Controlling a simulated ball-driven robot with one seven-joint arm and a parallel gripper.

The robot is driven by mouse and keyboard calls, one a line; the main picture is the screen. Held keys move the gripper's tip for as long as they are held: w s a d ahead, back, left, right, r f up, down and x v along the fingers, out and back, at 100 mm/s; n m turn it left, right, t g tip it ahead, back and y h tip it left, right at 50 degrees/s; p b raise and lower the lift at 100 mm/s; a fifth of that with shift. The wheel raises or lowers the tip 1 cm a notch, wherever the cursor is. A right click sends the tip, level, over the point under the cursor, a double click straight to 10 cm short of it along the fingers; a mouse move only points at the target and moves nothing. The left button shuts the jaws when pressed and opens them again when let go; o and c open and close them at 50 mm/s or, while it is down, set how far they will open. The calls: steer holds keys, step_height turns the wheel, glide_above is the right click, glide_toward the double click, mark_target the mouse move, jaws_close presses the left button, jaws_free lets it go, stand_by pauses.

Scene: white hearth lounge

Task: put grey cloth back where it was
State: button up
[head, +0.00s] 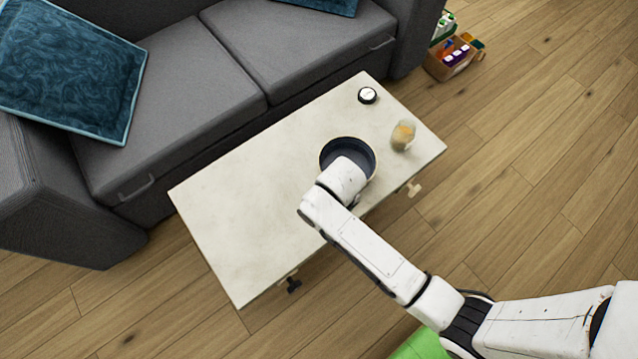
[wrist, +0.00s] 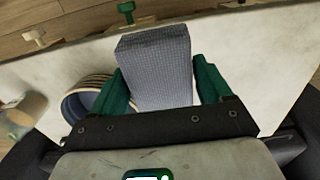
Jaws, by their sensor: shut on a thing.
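The grey cloth (wrist: 155,62), a folded block with a fine check texture, is between the green fingers of my gripper (wrist: 162,82) in the wrist view. The gripper is shut on it. The cloth shows over the pale table (wrist: 85,65), next to the dark bowl; I cannot tell whether it touches the tabletop. In the head view my arm's end hides the gripper and the cloth, in front of the bowl.
The round dark bowl (head: 335,148) stands on the pale table (head: 240,200), also visible in the wrist view (wrist: 78,108). The table's left part is clear. A grey sofa (head: 180,75) lies behind.

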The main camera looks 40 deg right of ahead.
steer(key=w+f, duration=0.1)
steer(key=w+f+b, duration=0.1)
steer(key=w+f, duration=0.1)
steer(key=w+a+f, duration=0.1)
steer(key=f, duration=0.1)
steer(key=shift+w+a+f+b, duration=0.1)
steer(key=shift+w+f+b, duration=0.15)
steer(key=shift+b, duration=0.15)
steer(key=shift+w+f+b, duration=0.15)
steer(key=shift+f+b, duration=0.15)
steer(key=shift+f, duration=0.6)
steer(key=shift+w+f+b, duration=0.1)
steer(key=shift+f+b, duration=0.2)
steer(key=shift+f, duration=0.6)
steer(key=shift+f, duration=0.2)
steer(key=o, duration=0.9)
steer(key=shift+o, duration=0.2)
step_height(320, 180, up, 12)
steer(key=p, duration=0.3)
steer(key=s+d+r, duration=0.4)
steer(key=s+r, duration=0.1)
steer(key=s, duration=0.3)
steer(key=s+d+r+t, duration=0.1)
steer(key=s+d+r, duration=0.2)
steer(key=s+r, duration=0.2)
steer(key=s, duration=0.3)
steer(key=shift+s+d, duration=0.2)
steer(key=shift+d, duration=0.2)
